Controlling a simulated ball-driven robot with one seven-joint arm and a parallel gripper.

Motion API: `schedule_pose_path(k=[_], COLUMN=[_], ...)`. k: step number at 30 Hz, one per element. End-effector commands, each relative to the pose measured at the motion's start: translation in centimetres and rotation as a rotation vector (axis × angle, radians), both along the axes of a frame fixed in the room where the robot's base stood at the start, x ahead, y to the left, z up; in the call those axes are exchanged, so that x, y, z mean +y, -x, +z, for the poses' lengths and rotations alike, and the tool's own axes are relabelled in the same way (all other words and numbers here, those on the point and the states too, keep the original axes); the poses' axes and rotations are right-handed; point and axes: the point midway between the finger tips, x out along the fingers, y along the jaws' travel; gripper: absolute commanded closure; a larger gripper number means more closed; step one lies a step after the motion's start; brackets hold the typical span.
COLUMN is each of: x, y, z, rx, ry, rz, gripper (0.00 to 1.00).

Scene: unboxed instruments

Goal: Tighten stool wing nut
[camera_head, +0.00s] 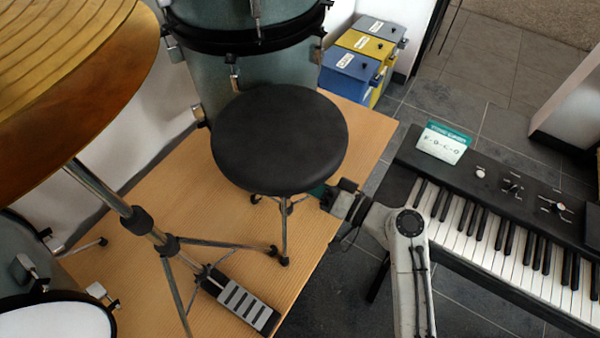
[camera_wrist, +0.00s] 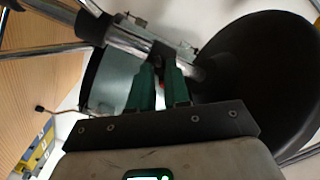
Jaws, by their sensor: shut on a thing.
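The stool's round black seat (camera_head: 280,140) stands over its chrome legs on the wooden platform. The wrist view shows the seat's dark underside (camera_wrist: 250,75) at right and the chrome stool post (camera_wrist: 132,42) running across the top. My gripper (camera_wrist: 162,72) has its two green fingers pointing up at the post, just beside the seat, shut on a small part there. I take it for the wing nut; only a small red bit (camera_wrist: 162,88) shows between the fingers. In the head view, my gripper (camera_head: 322,192) reaches under the seat's right edge, fingertips mostly hidden.
The platform (camera_head: 235,235) carries drums (camera_head: 240,70), a cymbal (camera_head: 70,70) on a stand at left, and a pedal (camera_head: 240,305). A keyboard (camera_head: 500,230) stands right of my arm. Blue and yellow boxes (camera_head: 350,65) stand behind. Tiled floor shows between platform and keyboard.

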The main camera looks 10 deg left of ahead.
Motion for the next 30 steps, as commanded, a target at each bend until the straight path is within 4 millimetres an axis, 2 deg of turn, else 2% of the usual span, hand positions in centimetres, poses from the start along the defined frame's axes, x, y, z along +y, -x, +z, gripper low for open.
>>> schedule_pose_path(k=[1, 6, 17, 25, 26, 30], x=[-0.09, -0.07, -0.06, -0.08, -0.08, -0.07], y=[-0.03, -0.02, -0.03, -0.03, -0.02, -0.02], z=[0.48, 0.18, 0.07, 0.38, 0.04, -0.03], rx=[0.061, 0.215, 0.251, 0.528, 0.531, 0.524], ry=[-0.019, -0.075, -0.089, -0.19, -0.191, -0.189], rz=[-0.002, -0.002, -0.001, -0.002, -0.002, -0.001], gripper=[1.0, 1.0, 1.0, 1.0, 0.81, 0.68])
